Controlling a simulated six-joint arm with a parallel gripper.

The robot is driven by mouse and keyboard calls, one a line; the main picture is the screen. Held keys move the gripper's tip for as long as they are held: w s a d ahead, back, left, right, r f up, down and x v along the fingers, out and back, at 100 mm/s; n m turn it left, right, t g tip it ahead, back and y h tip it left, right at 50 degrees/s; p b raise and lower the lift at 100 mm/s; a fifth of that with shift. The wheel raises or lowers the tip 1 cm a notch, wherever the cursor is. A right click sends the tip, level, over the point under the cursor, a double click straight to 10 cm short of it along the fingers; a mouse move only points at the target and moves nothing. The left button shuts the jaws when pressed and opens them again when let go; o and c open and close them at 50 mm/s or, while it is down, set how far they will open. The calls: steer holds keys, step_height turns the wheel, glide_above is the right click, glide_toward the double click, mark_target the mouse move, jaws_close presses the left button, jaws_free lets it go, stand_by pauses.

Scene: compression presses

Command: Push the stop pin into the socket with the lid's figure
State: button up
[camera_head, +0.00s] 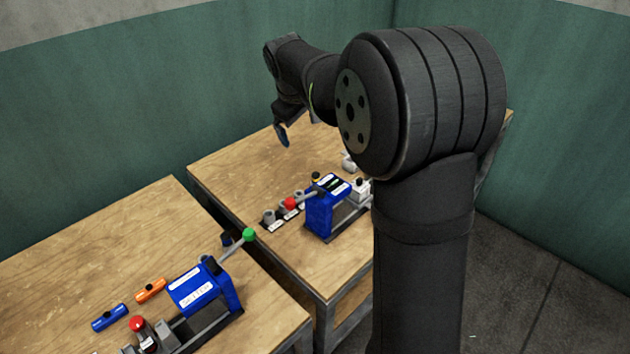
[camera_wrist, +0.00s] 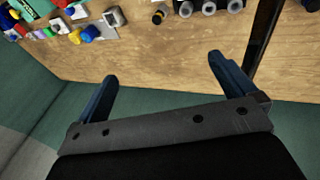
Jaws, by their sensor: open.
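My gripper (camera_wrist: 162,68) is open and empty, its two dark blue fingers wide apart in the wrist view. In the head view it (camera_head: 283,135) hangs above the far part of the far table. A small black pin with a yellow part (camera_wrist: 159,15), which looks like the stop pin, is at the top of the wrist view, beyond the fingers. Grey round sockets (camera_wrist: 208,6) stand in a row beside it; in the head view they (camera_head: 268,216) have small white labels.
A red-knobbed lever (camera_head: 290,203) reaches over the sockets. The near table (camera_head: 90,250) holds another blue press (camera_head: 205,290) with a green-knobbed lever (camera_head: 249,234), and blue (camera_head: 109,318) and orange (camera_head: 151,290) cylinders. The far table's back-left part (camera_head: 240,165) is clear.

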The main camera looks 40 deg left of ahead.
steer(key=shift+v, duration=1.15)
